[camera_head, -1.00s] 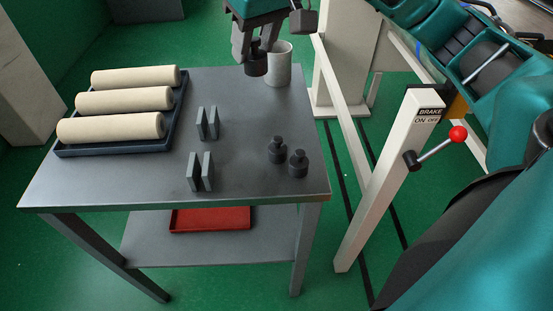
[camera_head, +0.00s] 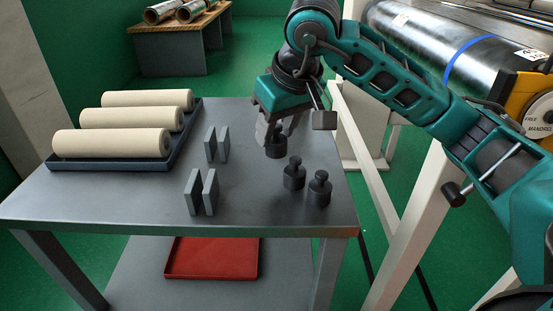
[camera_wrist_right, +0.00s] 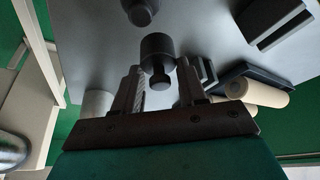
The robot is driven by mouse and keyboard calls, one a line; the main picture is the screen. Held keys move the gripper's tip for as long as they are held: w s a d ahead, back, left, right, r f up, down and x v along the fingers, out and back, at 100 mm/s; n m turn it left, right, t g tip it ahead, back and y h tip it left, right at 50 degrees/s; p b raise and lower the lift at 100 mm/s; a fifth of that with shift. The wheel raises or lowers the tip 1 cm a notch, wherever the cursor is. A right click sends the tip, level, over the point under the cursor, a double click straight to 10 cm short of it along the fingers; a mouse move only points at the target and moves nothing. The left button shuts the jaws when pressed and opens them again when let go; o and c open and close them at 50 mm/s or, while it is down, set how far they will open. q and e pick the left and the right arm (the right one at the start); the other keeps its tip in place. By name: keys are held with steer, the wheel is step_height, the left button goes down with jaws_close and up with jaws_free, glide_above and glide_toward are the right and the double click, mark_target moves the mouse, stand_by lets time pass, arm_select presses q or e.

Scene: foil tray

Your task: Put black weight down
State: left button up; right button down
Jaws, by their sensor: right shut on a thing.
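My right gripper (camera_head: 272,129) is shut on a black weight (camera_head: 277,147) over the right part of the grey table (camera_head: 250,208). The weight hangs upright between the fingers. In the right wrist view the held weight (camera_wrist_right: 158,49) shows between the fingertips (camera_wrist_right: 158,78). I cannot tell whether its base touches the table. Two more black weights stand upright on the table, nearer the front: one (camera_head: 294,176) close to the held weight, the other (camera_head: 319,190) at the right edge. One of them (camera_wrist_right: 141,12) shows in the right wrist view. My left gripper is out of view.
A dark tray (camera_head: 185,150) with three cream rolls (camera_head: 110,143) fills the table's left side. Two pairs of grey upright plates (camera_head: 201,192) stand in the middle. A pale cup (camera_wrist_right: 97,103) shows in the right wrist view. A red tray (camera_head: 212,260) lies on the lower shelf.

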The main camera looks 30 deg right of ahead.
mark_target(280, 140)
step_height(280, 140, down, 4)
steer(key=b, duration=0.3)
steer(key=shift+f, duration=0.2)
steer(key=shift+r, duration=0.15)
steer(key=shift+f, duration=0.2)
steer(key=c, duration=0.6)
jaws_free()
steer(key=p+v, duration=0.3)
steer(key=v, duration=0.9)
steer(key=shift+r, duration=0.2)
steer(key=shift+s, duration=0.1)
